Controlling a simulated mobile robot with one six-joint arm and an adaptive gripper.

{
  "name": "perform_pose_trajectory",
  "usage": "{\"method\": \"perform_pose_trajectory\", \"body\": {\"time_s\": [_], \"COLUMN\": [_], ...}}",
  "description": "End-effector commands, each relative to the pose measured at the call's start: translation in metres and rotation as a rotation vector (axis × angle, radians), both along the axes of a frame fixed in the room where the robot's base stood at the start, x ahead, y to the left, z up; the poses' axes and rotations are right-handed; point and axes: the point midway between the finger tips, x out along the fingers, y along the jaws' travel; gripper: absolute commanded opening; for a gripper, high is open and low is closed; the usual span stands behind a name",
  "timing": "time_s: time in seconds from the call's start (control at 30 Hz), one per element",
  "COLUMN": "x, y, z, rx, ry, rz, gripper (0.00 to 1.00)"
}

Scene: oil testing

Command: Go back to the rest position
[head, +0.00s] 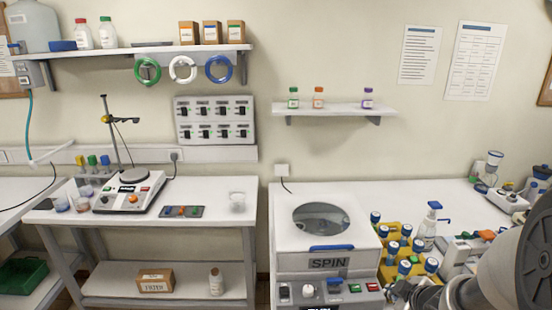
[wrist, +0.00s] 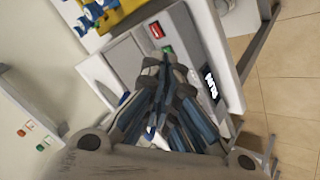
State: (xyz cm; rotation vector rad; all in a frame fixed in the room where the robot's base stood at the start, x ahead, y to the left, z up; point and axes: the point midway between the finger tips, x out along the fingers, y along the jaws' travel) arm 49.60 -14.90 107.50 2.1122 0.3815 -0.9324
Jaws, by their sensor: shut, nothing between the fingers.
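My gripper (wrist: 165,65) shows in the wrist view with its fingers together and nothing between them. Its tips point at the front panel of the spin machine (wrist: 128,60), near a red button (wrist: 156,30) and a green button (wrist: 168,51). I cannot tell whether the tips touch the panel. In the head view my arm comes in from the lower right, to the right of the spin machine (head: 327,263), and the fingers are not clear there. The spin machine has a round window on top and a blue handle.
A yellow rack (head: 396,240) of blue-capped bottles stands right of the spin machine, close to my arm. A spray bottle (head: 428,228) stands behind it. A hot plate (head: 130,192) is on the left bench. A gap separates the benches, and wall shelves (head: 335,110) hang above.

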Motion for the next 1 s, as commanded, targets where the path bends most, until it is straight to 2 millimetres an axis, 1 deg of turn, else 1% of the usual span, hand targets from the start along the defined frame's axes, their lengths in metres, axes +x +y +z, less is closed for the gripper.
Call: {"method": "perform_pose_trajectory", "body": {"time_s": [0.03,0.17,0.27,0.3,0.37,0.4,0.47,0.5,0.57,0.6,0.7,0.8,0.9,1.0], "x": [-0.002,-0.016,-0.036,-0.048,-0.068,-0.084,-0.108,-0.126,-0.151,-0.168,-0.204,-0.231,-0.246,-0.251], "y": [-0.001,0.0,0.006,0.011,0.021,0.029,0.044,0.056,0.074,0.086,0.115,0.135,0.147,0.15], "z": [0.014,0.045,0.074,0.085,0.101,0.11,0.12,0.125,0.13,0.132,0.134,0.134,0.134,0.134], "rx": [-0.011,-0.019,0.0,0.017,0.056,0.088,0.144,0.186,0.254,0.295,0.39,0.456,0.491,0.503], "ry": [-0.003,0.005,0.011,0.017,0.029,0.041,0.063,0.085,0.117,0.143,0.21,0.267,0.302,0.315], "rz": [-0.038,-0.158,-0.278,-0.331,-0.412,-0.463,-0.529,-0.57,-0.618,-0.642,-0.682,-0.699,-0.706,-0.708], "gripper": [0.0,0.0,0.0,0.0,0.0,0.0,0.0,0.0,0.0,0.0,0.0,0.0,0.0,0.0]}}
